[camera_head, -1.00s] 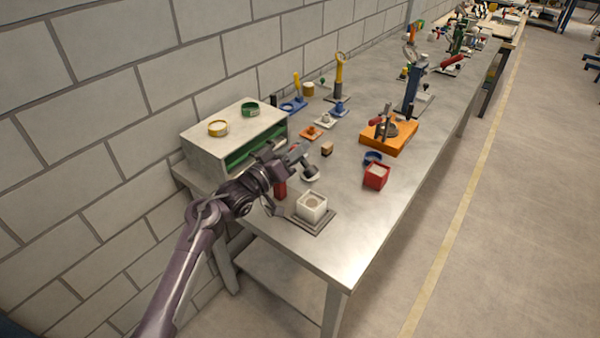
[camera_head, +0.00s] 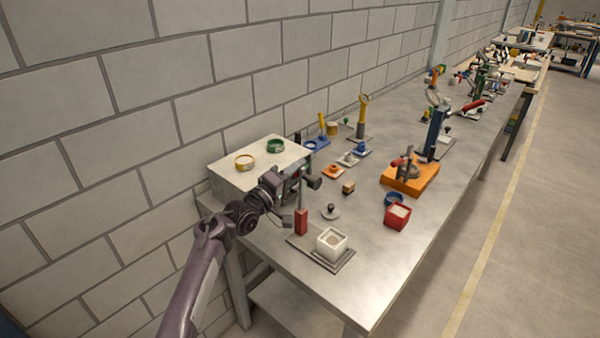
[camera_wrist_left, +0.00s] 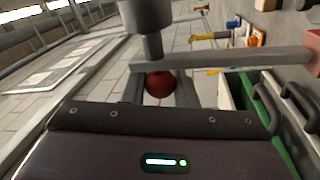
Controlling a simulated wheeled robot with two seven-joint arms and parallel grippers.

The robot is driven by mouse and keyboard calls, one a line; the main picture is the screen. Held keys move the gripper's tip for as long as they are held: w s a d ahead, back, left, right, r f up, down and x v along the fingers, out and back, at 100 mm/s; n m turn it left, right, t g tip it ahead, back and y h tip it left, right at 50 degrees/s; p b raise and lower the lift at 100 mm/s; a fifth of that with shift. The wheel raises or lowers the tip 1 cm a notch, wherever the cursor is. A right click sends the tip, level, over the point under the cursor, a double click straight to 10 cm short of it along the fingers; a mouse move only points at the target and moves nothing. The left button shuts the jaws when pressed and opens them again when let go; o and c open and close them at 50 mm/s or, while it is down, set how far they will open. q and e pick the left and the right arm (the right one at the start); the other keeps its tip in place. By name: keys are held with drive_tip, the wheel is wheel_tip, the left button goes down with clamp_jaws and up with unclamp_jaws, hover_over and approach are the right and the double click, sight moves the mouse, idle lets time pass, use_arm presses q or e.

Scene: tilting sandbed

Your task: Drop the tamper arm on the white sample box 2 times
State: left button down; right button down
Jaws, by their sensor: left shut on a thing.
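The white sample box (camera_head: 331,245), with pale brownish material inside, stands on a dark grey base plate (camera_head: 300,244) near the table's front. A red post (camera_head: 301,221) rises from the plate behind the box. The tamper's grey bar (camera_head: 303,195) is raised steeply from the post, and its dark cylindrical head (camera_head: 314,183) is up, clear of the box. In the left wrist view the bar (camera_wrist_left: 235,60), the grey head (camera_wrist_left: 147,14) and a red ball knob (camera_wrist_left: 159,84) show. My left gripper (camera_wrist_left: 159,92) is shut on the knob. My right gripper is out of view.
A grey shelf box (camera_head: 245,176) stands behind my left gripper, with yellow and green rings on top. The table front right is clear.

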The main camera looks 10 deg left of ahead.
use_arm(q)
drive_tip(key=shift+w+a+r, duration=0.1)
drive_tip(key=shift+a, duration=0.05)
idle(0.3)
drive_tip(key=c, duration=1.2)
unclamp_jaws()
drive_tip(key=shift+s+a+f, duration=0.2)
drive_tip(key=shift+s+f, duration=0.05)
drive_tip(key=shift+s, duration=0.05)
drive_tip(key=b+v, duration=0.1)
drive_tip(key=v, duration=0.6)
drive_tip(key=shift+b, duration=0.3)
